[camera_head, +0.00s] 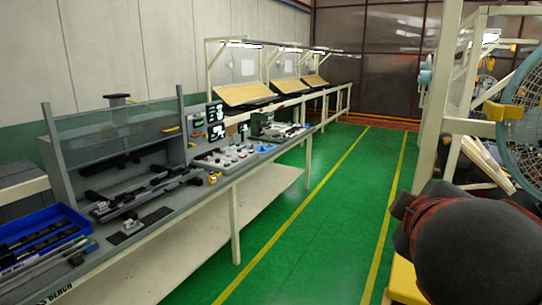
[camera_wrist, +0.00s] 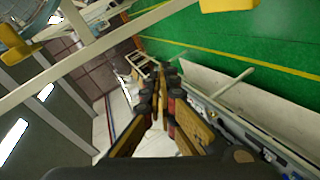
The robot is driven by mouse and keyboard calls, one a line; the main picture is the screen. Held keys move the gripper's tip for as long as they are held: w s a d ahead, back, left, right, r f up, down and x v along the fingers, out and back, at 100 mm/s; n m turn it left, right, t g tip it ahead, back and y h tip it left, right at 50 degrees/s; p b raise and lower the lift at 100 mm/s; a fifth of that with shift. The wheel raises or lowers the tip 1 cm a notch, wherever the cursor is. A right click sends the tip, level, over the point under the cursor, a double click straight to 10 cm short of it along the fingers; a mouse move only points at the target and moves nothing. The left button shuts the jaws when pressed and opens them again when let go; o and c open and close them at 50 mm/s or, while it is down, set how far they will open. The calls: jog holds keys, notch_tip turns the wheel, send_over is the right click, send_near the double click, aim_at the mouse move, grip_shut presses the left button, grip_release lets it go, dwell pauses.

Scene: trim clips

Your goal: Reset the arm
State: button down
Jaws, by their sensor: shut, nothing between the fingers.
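My gripper (camera_wrist: 162,92) shows in the wrist view, with its tan and black fingers together and nothing held between them. It is in open air, and I see it touching nothing. The wrist view is tilted, with the green floor at the upper right and a bench edge along the right. In the head view a dark rounded part of my arm (camera_head: 475,245) fills the lower right corner. The gripper's fingers cannot be made out there.
A long grey workbench (camera_head: 225,180) runs along the left, with a blue tray (camera_head: 85,218), a fixture with black parts (camera_head: 140,190) and small devices. Sloped boards (camera_head: 245,93) stand farther back. The green aisle (camera_head: 310,215) is clear. A fan (camera_head: 520,105) and frame stand at right.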

jog(key=s+a+f+m+g+y, duration=0.1)
jog(key=s+f+m+g, duration=0.1)
jog(key=f, duration=0.8)
jog(key=s+a+f+m+g+y, duration=0.2)
jog(key=s+f, duration=0.3)
jog(key=f, duration=0.4)
jog(key=s+a+f+m+g+y, duration=0.1)
jog(key=s+f+m+g+y, duration=0.1)
jog(key=f, duration=0.8)
jog(key=s+m+g, duration=0.1)
jog(key=s+m, duration=0.1)
jog(key=shift+s+a+f+m, duration=0.15)
jog(key=shift+a+f+m, duration=0.15)
jog(key=shift+a+f, duration=0.1)
